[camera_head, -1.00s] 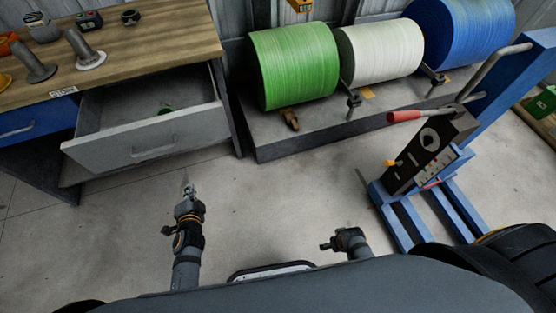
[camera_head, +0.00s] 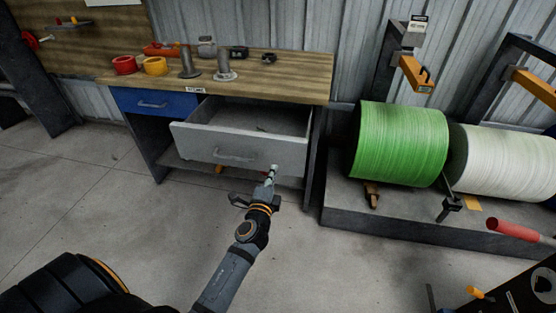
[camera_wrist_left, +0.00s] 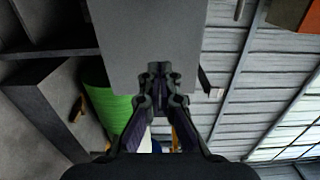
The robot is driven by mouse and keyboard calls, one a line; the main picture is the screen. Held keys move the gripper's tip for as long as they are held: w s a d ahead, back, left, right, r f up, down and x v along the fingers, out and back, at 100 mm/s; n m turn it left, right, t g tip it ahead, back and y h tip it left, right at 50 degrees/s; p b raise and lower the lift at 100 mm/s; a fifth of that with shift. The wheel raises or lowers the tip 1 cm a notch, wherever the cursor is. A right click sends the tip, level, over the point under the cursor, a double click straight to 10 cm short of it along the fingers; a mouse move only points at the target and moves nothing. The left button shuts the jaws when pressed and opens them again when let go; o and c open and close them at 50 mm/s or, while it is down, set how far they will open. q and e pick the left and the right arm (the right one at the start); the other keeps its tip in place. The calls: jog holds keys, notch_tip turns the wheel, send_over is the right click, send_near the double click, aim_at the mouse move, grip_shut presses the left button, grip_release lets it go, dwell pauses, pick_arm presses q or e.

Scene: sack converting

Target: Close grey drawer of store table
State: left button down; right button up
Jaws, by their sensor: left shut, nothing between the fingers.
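The store table (camera_head: 300,90) has a wooden top and stands against the back wall. Its grey drawer (camera_head: 235,150) is pulled well out, with the front panel and bar handle facing me. My left gripper (camera_head: 271,172) is shut and empty, its fingertips at the right part of the drawer front, right of the handle. Whether they touch it I cannot tell. In the left wrist view the left gripper (camera_wrist_left: 160,75) points at a plain grey panel, likely the drawer front (camera_wrist_left: 145,35). My right gripper is out of view.
A blue drawer (camera_head: 155,103) left of the grey one is shut. Tape rolls (camera_head: 155,66) and metal spindles (camera_head: 224,68) stand on the tabletop. A green roll (camera_head: 400,145) and a white roll (camera_head: 505,160) sit on a low platform at right. The floor at left is clear.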

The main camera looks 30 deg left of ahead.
aim_at(279, 155)
pick_arm(q)
jog(key=x, duration=0.5)
jog(key=shift+w+a, duration=0.15)
jog(key=shift+w, duration=0.15)
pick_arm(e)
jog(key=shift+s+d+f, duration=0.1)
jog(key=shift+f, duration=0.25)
